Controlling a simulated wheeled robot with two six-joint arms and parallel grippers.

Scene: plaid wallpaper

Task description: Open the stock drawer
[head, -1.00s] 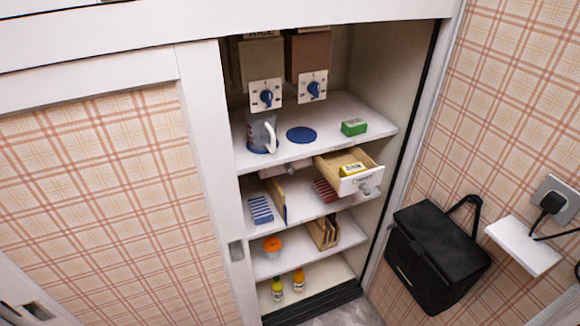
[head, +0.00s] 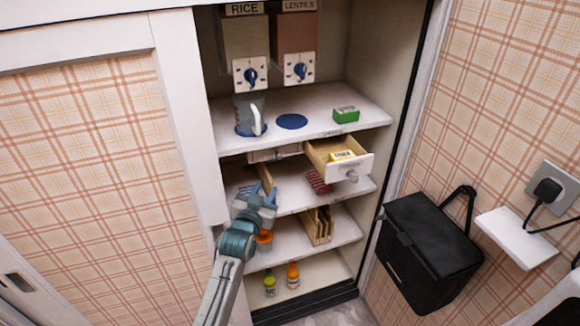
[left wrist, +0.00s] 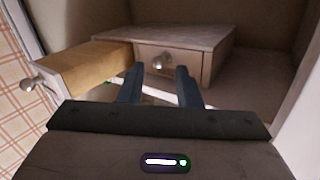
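Two small drawers hang under the upper shelf of the cupboard. The right drawer (head: 350,168) stands pulled out, with a pale front, a round knob and a yellow packet inside. The left drawer (head: 275,154) is closed. I cannot read which one is labelled stock. My left gripper (head: 262,190) is open and empty, below and in front of the closed drawer. In the left wrist view the open fingers (left wrist: 160,75) point toward the closed drawer's front (left wrist: 172,62) and its knob, apart from it. The open drawer (left wrist: 85,68) shows at left there. My right gripper is not in view.
The upper shelf (head: 350,127) carries a jug (head: 246,111) and a green box (head: 346,115) below two dispensers (head: 245,45). The open drawer sticks out close to the right of the closed one. A black bag (head: 430,250) hangs on the right wall.

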